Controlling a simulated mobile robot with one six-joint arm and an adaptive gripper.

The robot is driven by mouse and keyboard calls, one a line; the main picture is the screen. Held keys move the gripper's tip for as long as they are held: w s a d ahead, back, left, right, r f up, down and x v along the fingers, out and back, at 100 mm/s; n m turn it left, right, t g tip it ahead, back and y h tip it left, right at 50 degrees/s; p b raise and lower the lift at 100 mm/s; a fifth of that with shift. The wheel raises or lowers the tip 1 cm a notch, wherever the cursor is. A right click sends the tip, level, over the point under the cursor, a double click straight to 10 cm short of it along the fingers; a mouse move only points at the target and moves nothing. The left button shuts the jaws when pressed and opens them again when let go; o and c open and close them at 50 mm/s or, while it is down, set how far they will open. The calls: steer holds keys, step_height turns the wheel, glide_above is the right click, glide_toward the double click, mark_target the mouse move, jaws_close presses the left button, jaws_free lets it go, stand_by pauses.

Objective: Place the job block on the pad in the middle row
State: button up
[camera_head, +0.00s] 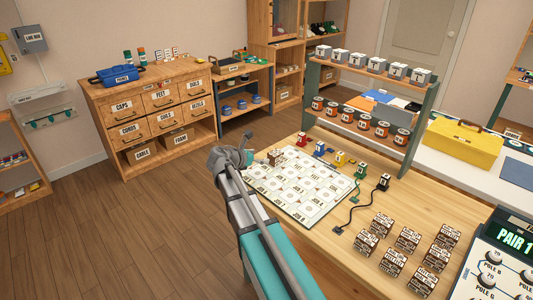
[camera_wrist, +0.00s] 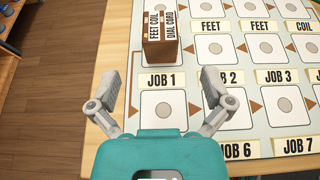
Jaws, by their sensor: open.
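A brown and white job block (camera_wrist: 160,32), lettered FEET COIL and DIAL CORD on its white face, stands on the board (camera_wrist: 190,10) in the wrist view. It covers the pad position above the JOB 1 label (camera_wrist: 161,81). In the head view this block (camera_head: 275,157) is at the board's far left. Pale pads with arrows between them fill the board; one bare pad (camera_wrist: 164,110) lies below the JOB 1 label. My gripper (camera_wrist: 161,88) is open and empty, its fingers apart over the JOB 1 area, short of the block. In the head view its fingers are hard to make out.
Several more lettered blocks (camera_head: 407,239) stand on the table's near right, beside a dial panel (camera_head: 497,260).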

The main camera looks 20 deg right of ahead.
steer(key=shift+p+v, duration=0.3)
steer(key=shift+v, duration=0.85)
